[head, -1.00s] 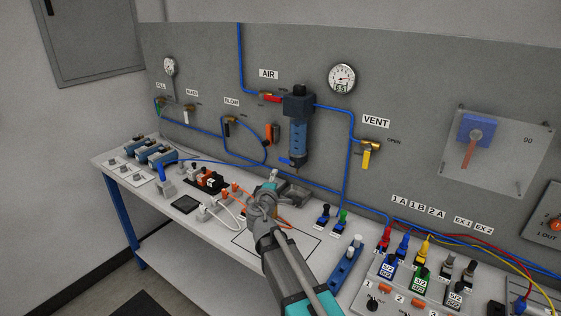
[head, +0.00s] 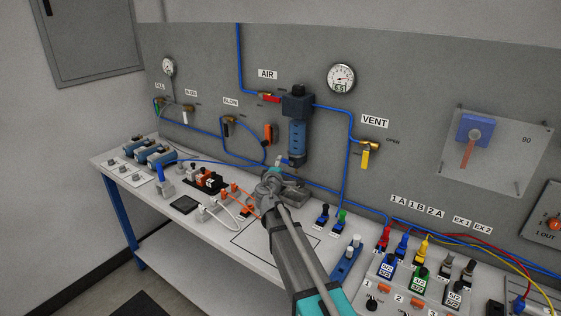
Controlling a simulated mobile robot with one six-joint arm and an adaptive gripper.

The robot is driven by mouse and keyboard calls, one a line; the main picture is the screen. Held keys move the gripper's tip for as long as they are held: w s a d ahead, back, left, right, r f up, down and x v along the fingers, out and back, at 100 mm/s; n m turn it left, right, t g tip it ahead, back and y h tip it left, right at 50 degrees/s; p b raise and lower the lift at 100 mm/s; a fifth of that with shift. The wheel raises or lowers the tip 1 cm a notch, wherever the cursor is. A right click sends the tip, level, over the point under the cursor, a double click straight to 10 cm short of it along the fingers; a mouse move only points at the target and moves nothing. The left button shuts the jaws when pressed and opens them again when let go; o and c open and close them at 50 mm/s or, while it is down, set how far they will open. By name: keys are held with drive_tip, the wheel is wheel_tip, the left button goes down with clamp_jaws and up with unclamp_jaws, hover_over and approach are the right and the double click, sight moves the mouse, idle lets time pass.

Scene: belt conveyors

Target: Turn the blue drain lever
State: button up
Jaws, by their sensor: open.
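The blue drain lever (head: 281,162) sits at the bottom of the blue filter bowl (head: 298,138) on the grey back panel. It points left, and part of it is hidden close behind my gripper. My gripper (head: 276,173) is seen from behind, just below and in front of the lever. It is open, and nothing shows between its jaws. Its fingertips are mostly hidden by its own body, so I cannot tell whether they touch the lever.
Blue tubing (head: 345,180) runs down the panel right of the filter. A red AIR valve (head: 270,97) and a yellow VENT valve (head: 366,158) flank it. Plugs and connectors (head: 210,182) crowd the bench left of my arm. A blue block (head: 346,262) stands to its right.

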drive_tip(key=shift+w+d, duration=0.2)
drive_tip(key=shift+w, duration=0.8)
drive_tip(key=shift+w+d, duration=0.2)
drive_tip(key=shift+w, duration=0.8)
clamp_jaws()
